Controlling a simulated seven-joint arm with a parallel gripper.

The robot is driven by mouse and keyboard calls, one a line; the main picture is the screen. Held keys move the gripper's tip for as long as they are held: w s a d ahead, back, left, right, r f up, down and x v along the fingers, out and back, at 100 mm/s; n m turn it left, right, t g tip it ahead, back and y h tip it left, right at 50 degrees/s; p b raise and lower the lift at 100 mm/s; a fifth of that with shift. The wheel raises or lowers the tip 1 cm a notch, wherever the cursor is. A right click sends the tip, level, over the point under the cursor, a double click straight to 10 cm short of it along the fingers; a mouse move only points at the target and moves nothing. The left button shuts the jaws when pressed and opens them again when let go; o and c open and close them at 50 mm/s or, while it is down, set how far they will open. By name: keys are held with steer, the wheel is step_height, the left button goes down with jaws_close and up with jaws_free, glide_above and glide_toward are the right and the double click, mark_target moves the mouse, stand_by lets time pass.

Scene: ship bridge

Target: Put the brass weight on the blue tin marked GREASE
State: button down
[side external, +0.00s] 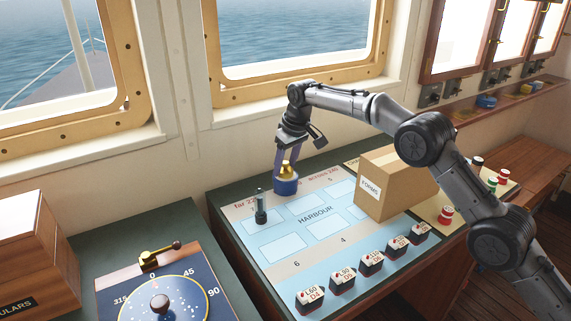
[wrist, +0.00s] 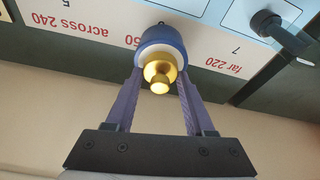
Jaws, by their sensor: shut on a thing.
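The brass weight (side external: 286,169) is a small golden knobbed piece between the fingers of my gripper (side external: 286,171). My gripper is shut on it. The blue tin (side external: 286,188) stands upright on the chart, directly under the weight. In the wrist view the weight (wrist: 160,73) lies over the tin's pale top, and the tin's blue side (wrist: 164,36) shows beyond it. My fingers (wrist: 160,80) flank the weight close to the tin's rim. I cannot tell whether the weight touches the tin. No GREASE marking is readable.
A small dark bottle-like object (side external: 261,208) stands just left of the tin and also shows in the wrist view (wrist: 283,35). A cardboard FORMS box (side external: 394,182) stands to the right. Several dark labelled blocks (side external: 342,279) line the front edge. The chart's middle (side external: 318,218) is clear.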

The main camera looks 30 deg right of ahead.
steer(key=shift+c, duration=1.3)
jaws_free()
steer(key=shift+f, duration=0.15)
steer(key=v, duration=1.2)
steer(key=shift+r, duration=0.25)
steer(key=shift+r, duration=0.1)
